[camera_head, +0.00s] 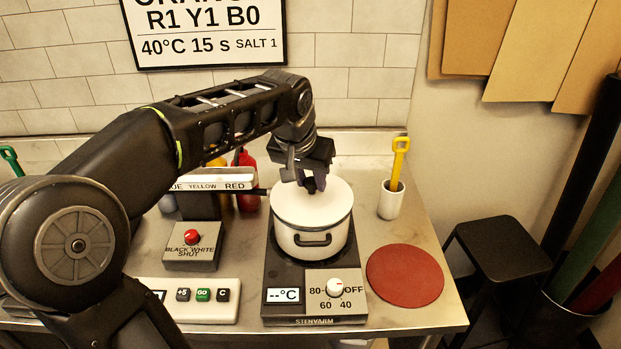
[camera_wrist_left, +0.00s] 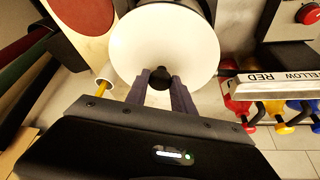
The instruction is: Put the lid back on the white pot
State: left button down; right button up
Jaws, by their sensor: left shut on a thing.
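The white pot (camera_head: 312,240) stands on the dark hot plate (camera_head: 286,285) in the head view. Its white lid (camera_head: 325,205) lies over the pot's top, and its dark rim looks level with the pot's rim. My left gripper (camera_head: 312,185) is above the lid, shut on the lid's dark knob. In the left wrist view the fingers (camera_wrist_left: 161,84) close around the knob, and the lid (camera_wrist_left: 165,42) fills the upper middle. Whether the lid rests fully on the pot or hangs slightly above it, I cannot tell. My right gripper does not show.
A red round mat (camera_head: 405,275) lies right of the hot plate. A white cup (camera_head: 390,202) with a yellow tool stands behind it. Left are a dispenser rack (camera_head: 212,181), a red-button box (camera_head: 192,250) and a key panel (camera_head: 200,310). A black stool (camera_head: 505,255) stands beyond the table.

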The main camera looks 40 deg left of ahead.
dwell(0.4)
pick_arm(q)
jog(key=c, duration=0.5)
grip_release()
jog(key=shift+r+p, duration=2.55)
jog(key=shift+r, duration=0.95)
jog(key=shift+c, duration=0.5)
grip_shut()
